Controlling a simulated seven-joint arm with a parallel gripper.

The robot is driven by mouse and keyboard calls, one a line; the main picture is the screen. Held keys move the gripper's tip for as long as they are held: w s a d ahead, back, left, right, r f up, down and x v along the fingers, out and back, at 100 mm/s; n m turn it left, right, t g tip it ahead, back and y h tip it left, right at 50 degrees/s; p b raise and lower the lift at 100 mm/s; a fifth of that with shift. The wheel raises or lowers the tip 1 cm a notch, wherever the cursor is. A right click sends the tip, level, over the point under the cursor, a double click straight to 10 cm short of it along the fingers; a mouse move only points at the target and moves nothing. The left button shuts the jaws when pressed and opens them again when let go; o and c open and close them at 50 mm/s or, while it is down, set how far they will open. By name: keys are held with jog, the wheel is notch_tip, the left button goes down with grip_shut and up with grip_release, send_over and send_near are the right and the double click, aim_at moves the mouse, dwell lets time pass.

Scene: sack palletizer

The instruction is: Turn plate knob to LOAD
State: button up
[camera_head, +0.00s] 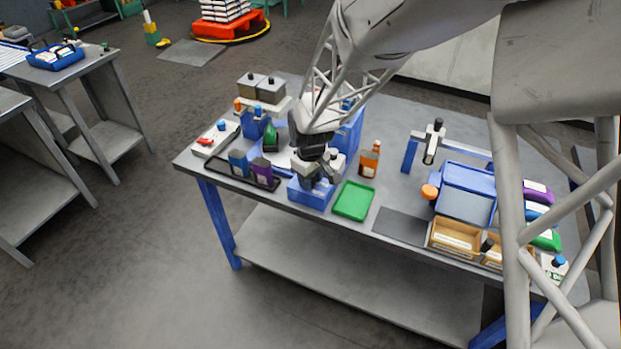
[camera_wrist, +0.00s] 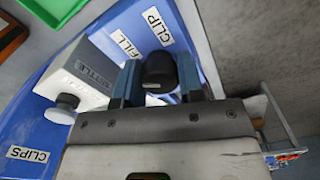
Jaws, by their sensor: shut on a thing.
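A black knob (camera_wrist: 158,70) stands on a blue station surface (camera_wrist: 98,30) in the wrist view. My gripper (camera_wrist: 160,82) is shut on it, with one finger on each side. White labels reading FILL (camera_wrist: 126,43) and CLIP (camera_wrist: 158,25) lie on the blue surface beyond the knob. Another label behind the knob is mostly covered. I see no readable LOAD label. In the head view my gripper (camera_head: 318,176) is down at the blue station (camera_head: 312,197) near the table's front edge, and it hides the knob there.
A green tray (camera_head: 353,201) lies right of the station, with an orange bottle (camera_head: 370,160) behind. The table middle is fairly clear.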

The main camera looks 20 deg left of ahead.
jog(key=n, duration=0.6)
dwell(0.5)
jog(key=o, duration=0.9)
jog(key=shift+r, duration=0.1)
jog(key=shift+r, duration=3.85)
